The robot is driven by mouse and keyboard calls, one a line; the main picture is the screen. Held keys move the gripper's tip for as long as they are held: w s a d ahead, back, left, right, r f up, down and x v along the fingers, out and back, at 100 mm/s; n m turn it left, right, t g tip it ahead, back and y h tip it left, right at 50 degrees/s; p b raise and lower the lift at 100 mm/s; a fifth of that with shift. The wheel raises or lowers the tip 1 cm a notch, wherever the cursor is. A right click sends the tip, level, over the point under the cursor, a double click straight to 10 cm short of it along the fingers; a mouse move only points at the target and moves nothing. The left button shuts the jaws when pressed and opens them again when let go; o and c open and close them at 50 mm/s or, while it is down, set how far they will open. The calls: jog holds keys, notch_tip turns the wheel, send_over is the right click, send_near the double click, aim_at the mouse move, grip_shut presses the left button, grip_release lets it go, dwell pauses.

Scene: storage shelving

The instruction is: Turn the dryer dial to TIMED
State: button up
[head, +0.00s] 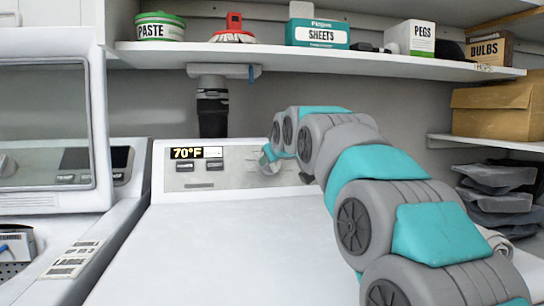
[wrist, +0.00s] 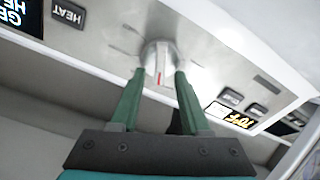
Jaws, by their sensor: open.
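The dryer dial (wrist: 161,54) is a round silver knob with a red mark on its raised grip, set in the grey control panel (wrist: 205,60). In the wrist view, my gripper (wrist: 160,74) is open, with one green finger on each side of the dial. The fingertips reach its sides; I cannot tell whether they touch. In the head view, my gripper (head: 268,156) is at the right part of the dryer panel (head: 235,178), where my arm partly covers the dial area. I cannot read TIMED in either view.
A HEAT label (wrist: 68,14) shows in the wrist view. The white dryer top (head: 210,250) is clear. A shelf (head: 300,60) with boxes and tubs hangs above. A washer-like machine (head: 50,215) stands left.

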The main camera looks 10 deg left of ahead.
jog(key=shift+w+a, duration=0.1)
jog(key=shift+w, duration=0.15)
grip_shut()
dwell(0.5)
